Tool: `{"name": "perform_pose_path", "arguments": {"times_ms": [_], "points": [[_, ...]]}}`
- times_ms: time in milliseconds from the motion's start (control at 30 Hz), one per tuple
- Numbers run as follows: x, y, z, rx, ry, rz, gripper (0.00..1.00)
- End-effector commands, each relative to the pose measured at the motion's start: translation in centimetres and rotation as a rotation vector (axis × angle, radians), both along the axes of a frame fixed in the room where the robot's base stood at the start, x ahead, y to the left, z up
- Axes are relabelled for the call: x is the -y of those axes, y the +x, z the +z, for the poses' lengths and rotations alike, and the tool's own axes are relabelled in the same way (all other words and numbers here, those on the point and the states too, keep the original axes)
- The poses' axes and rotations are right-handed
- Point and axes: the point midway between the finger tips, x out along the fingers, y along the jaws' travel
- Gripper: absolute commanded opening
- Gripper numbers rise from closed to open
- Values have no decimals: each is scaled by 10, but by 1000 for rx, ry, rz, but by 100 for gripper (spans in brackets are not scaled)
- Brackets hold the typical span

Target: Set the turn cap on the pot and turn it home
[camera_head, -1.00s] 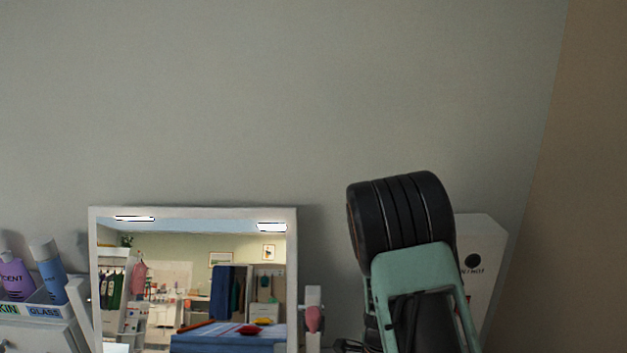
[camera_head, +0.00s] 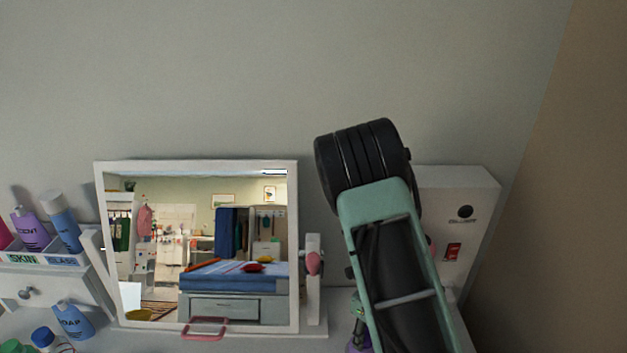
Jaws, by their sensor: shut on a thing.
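My arm, with a black cylindrical joint and a pale green link, fills the right of the middle and reaches down out of the picture. I cannot make out my gripper; its fingers and whatever they hold are hidden behind the arm or below the frame. I cannot pick out the turn cap or the pot. A small purple and green thing (camera_head: 357,341) shows just left of the arm at the bottom edge, mostly hidden, and I cannot tell what it is.
A framed mirror (camera_head: 205,240) stands left of my arm, with a pink knob (camera_head: 313,263) beside it. A pink-rimmed item (camera_head: 205,327) lies in front. A white box (camera_head: 475,190) with a red switch stands behind my arm. Bottles and a labelled tray (camera_head: 45,261) are at left.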

Motion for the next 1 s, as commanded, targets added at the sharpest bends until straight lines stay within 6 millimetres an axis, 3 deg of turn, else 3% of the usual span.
{"name": "perform_pose_path", "arguments": {"times_ms": [600,900,933,1000], "points": [[0,1,0,1,-2,-714,0],[0,1,0,1,0,-778,0],[0,0,0,1,0,-777,19],[0,0,0,1,-1,-776,26]]}}
